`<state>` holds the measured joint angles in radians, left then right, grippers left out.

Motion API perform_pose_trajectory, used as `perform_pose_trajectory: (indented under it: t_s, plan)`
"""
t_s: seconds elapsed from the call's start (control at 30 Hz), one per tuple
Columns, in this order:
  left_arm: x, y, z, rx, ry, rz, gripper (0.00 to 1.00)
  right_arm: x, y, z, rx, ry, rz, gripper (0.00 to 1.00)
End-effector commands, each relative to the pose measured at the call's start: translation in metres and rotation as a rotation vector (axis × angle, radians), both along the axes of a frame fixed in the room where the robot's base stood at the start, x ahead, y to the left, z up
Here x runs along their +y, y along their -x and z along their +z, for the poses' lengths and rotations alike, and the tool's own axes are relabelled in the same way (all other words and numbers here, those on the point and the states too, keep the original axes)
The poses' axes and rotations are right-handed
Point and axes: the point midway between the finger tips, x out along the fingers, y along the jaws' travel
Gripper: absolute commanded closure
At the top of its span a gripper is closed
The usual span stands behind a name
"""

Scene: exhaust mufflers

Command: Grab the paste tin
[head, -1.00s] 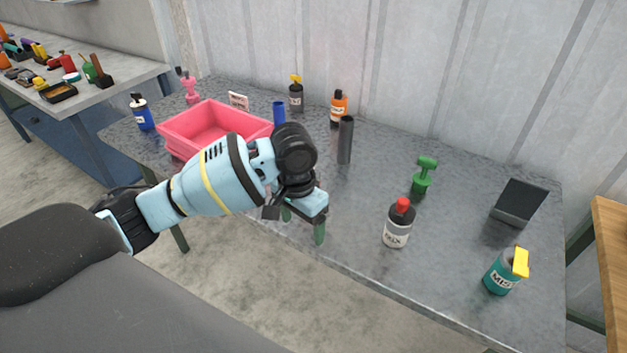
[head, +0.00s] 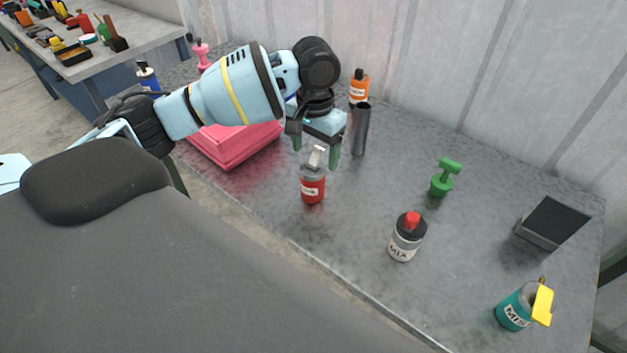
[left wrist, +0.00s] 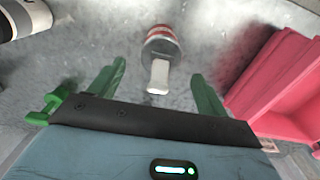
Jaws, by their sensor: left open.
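A red can with a white label and a pale lever top (head: 312,188) stands upright on the grey table. Its label is too small to read surely, so I cannot confirm it is the paste tin. My left gripper (head: 316,155) is open and empty, with its green fingers pointing down just above and behind the can's top. In the left wrist view the can (left wrist: 162,42) lies ahead of the open left gripper (left wrist: 158,72), its pale lever between the fingertip lines. No contact shows. My right gripper is not in view.
A pink crate (head: 235,153) stands left of the can. A dark upright tube (head: 361,132) is close on the gripper's right. A MIX bottle (head: 406,240), a green plunger-like item (head: 444,180), a teal can (head: 517,309) and a dark stand (head: 553,222) stand to the right.

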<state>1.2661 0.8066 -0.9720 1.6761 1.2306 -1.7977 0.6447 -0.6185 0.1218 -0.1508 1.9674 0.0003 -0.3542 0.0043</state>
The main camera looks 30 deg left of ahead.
Motion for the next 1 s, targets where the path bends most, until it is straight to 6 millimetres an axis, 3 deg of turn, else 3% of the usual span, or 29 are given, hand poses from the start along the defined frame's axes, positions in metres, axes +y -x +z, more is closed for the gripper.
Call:
perform_pose_trajectory:
  t_s: [0.13,0.5,0.77,1.0]
  plan:
    - [0.0,0.001,-0.004,-0.001,-0.001,0.0,0.23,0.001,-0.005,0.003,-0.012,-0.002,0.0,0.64]
    - [0.001,0.004,-0.049,-0.001,0.0,-0.001,0.23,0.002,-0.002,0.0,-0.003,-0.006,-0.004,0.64]
    - [0.001,0.004,-0.051,-0.003,-0.001,-0.001,0.23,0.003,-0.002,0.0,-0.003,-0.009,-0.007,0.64]
    - [0.001,0.004,-0.05,-0.003,0.0,-0.001,0.52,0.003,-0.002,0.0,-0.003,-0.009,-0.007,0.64]
